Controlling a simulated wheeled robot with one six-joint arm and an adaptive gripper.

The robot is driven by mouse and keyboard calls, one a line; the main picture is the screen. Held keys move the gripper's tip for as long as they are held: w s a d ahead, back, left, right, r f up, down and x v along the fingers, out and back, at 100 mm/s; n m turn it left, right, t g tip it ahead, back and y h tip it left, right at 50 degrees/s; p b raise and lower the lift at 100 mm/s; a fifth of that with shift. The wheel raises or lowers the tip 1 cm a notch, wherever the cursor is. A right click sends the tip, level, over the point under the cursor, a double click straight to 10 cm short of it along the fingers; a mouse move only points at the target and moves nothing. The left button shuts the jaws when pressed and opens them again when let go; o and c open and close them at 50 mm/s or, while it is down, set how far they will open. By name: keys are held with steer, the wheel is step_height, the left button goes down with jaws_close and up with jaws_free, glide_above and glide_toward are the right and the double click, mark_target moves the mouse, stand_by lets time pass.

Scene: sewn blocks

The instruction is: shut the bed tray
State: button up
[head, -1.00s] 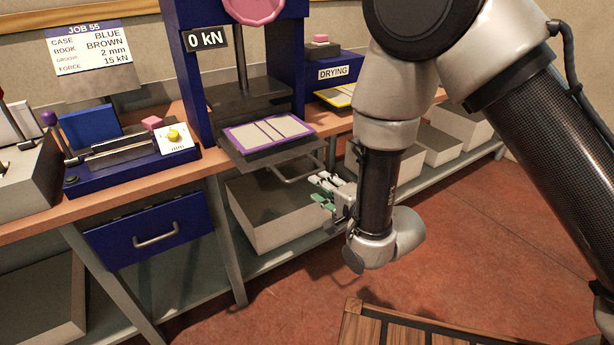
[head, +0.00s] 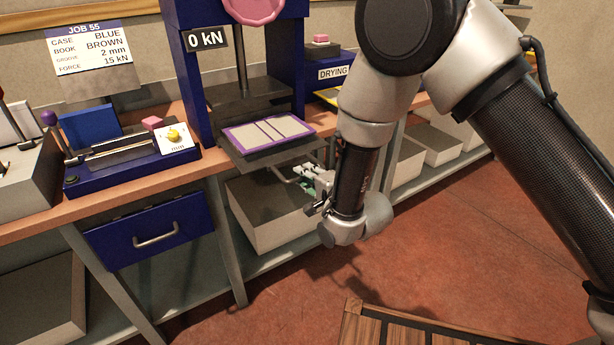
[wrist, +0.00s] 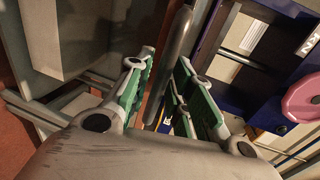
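The bed tray (head: 290,153) juts out from the front of the blue press (head: 185,75), pulled out toward me. A purple-edged case (head: 268,132) with two pale boards lies on it. The tray's grey bar handle (head: 282,176) hangs at its front edge. My gripper (head: 306,180) is at the right end of this handle, partly hidden by its own wrist. In the wrist view the handle (wrist: 176,45) runs between the green-padded fingers of my gripper (wrist: 163,88). The fingers stand apart with gaps beside the bar, so they are open around it.
A grey bin (head: 270,215) sits on the shelf below the tray. The blue drawer (head: 150,232) at left is shut. A wooden pallet-like top (head: 400,330) is at the bottom front. The red floor between is clear.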

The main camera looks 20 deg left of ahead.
mark_target(276, 147)
jaws_close()
steer(key=r+x, duration=0.1)
steer(key=x, duration=0.4)
steer(key=r+x, duration=0.1)
steer(key=x, duration=0.5)
steer(key=r+x, duration=0.1)
steer(key=x, duration=0.5)
steer(key=shift+w+a+r, duration=0.2)
steer(key=shift+w+a, duration=0.2)
steer(key=shift+w, duration=0.05)
steer(key=shift+w+r, duration=0.1)
steer(key=shift+a, duration=0.1)
steer(key=shift+o, duration=1.6)
jaws_free()
steer(key=shift+a, duration=0.1)
steer(key=shift+o, duration=0.9)
